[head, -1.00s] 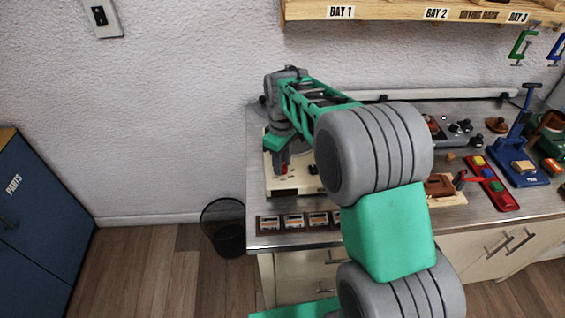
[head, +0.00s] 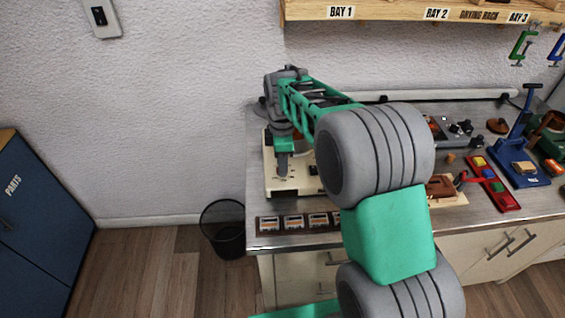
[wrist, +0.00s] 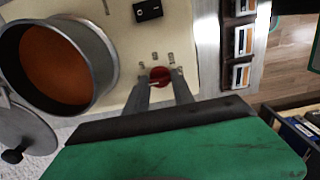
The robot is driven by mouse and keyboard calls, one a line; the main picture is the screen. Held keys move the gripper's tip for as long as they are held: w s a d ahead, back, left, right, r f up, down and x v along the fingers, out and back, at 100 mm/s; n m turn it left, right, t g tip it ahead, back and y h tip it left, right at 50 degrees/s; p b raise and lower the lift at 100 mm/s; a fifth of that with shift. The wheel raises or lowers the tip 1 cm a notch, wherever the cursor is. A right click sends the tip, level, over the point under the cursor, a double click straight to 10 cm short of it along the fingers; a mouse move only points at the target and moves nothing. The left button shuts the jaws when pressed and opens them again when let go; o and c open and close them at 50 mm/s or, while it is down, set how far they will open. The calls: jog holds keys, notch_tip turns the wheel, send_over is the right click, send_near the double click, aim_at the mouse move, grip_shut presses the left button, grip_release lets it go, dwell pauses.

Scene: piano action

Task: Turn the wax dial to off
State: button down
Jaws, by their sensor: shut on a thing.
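My gripper (wrist: 161,83) is shut on the dial, one finger at each side, in the wrist view. I cannot read the dial's setting. In the head view my gripper (head: 283,176) points down onto the cream wax unit (head: 299,187) and hides the dial.
In the wrist view a grey pot (wrist: 88,75) of orange-brown wax stands beside the dial, with a grey lid (wrist: 25,135) near it. A black switch (wrist: 148,9) is on the same panel. Several framed cards (head: 293,222) line the bench's front edge.

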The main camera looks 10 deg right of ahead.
dwell(0.4)
jog(key=c, duration=1.1)
grip_release()
notch_tip(320, 180, up, 8)
jog(key=shift+f+b, duration=0.1)
jog(key=shift+b, duration=0.45)
jog(key=shift+s, duration=0.15)
jog(key=s+d+m+t, duration=0.1)
jog(key=s+m, duration=0.4)
jog(key=s, duration=0.1)
jog(key=s+d+f+m+t, duration=0.1)
jog(key=s+m, duration=0.5)
jog(key=s, duration=0.1)
jog(key=s+d+f+m+t, duration=0.1)
jog(key=s+m, duration=0.4)
jog(key=s, duration=0.1)
jog(key=shift+s+d+m+t, duration=0.3)
jog(key=shift+s+d, duration=0.05)
